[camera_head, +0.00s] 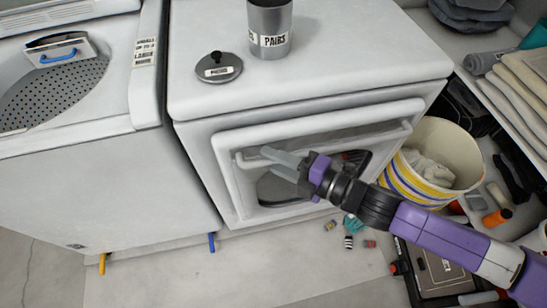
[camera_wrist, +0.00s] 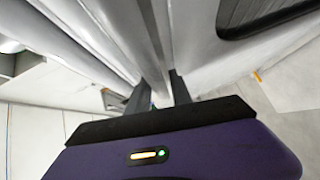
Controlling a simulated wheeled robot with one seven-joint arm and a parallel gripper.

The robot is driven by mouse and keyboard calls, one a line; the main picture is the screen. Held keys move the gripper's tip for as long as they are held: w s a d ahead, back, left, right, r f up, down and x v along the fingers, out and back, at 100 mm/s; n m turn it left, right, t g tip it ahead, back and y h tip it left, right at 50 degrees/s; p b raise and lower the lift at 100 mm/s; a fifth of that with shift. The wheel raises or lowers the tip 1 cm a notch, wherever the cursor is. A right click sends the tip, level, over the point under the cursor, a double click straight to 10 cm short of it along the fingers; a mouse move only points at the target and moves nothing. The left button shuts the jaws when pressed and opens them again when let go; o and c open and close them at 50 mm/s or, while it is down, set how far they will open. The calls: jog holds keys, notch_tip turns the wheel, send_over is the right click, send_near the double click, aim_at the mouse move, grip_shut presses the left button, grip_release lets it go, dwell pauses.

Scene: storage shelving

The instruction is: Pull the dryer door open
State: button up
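The white dryer (camera_head: 195,149) stands in the middle of the head view. Its door (camera_head: 226,177) is on the front, with a pale horizontal bar (camera_head: 375,134) across the upper part and a dark window (camera_head: 284,188) below. The door looks closed or nearly so. My gripper (camera_head: 268,160) is at the upper left of the door, by the left end of the bar. Its two fingers are apart. In the wrist view, the fingers (camera_wrist: 160,88) point along white panels, and a narrow pale edge runs up between them. I cannot tell whether they touch it. The dark window (camera_wrist: 262,14) shows upper right.
A metal canister (camera_head: 270,25) and its lid (camera_head: 219,68) stand on the dryer top. A washer (camera_head: 60,185) is on the left. A striped bucket (camera_head: 425,170) and shelving are on the right. Small items (camera_head: 350,232) lie on the floor below; the floor in front is otherwise mostly clear.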

grip_shut()
jog(key=shift+f, duration=0.1)
dwell(1.3)
